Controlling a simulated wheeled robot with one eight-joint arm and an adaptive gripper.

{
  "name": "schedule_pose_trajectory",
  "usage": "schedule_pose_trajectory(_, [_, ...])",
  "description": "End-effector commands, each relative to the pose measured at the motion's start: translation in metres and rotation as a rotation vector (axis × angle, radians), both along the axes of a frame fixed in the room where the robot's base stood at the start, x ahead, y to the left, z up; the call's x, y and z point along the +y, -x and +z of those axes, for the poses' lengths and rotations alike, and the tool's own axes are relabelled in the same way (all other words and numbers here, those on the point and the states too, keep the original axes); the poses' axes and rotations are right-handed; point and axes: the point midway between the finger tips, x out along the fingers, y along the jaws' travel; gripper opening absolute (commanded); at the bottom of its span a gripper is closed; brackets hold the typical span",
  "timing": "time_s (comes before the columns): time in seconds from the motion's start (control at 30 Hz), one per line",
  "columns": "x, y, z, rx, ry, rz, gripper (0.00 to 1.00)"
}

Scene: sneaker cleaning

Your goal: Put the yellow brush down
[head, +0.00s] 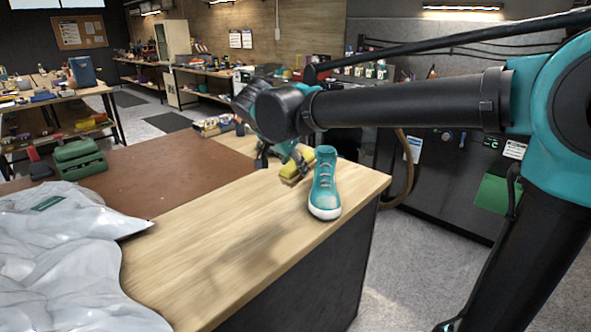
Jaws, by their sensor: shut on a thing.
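The yellow brush (290,176) is low over the wooden tabletop, near its far right end. My gripper (296,158) points down and is shut on the brush; my wrist and arm hide part of it. I cannot tell whether the brush touches the tabletop. A teal high-top sneaker (325,186) with a white sole stands upright just right of the brush, close to the table's right edge.
The wooden table (215,255) has clear room in front of the sneaker. A brown mat (150,175) covers its left part. A crumpled silvery bag (60,260) lies at front left, with a green toolbox (80,160) behind it. Small items (215,125) sit at the table's far edge.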

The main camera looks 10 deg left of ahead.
Motion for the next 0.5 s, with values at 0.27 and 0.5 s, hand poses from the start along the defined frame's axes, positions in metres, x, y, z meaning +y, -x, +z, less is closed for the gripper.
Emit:
schedule_pose_trajectory(0.27, [0.0,0.0,0.0,0.0,0.0,0.0,0.18])
schedule_pose_trajectory(0.5, [0.013,0.012,0.009,0.037,-0.01,-0.002,0.18])
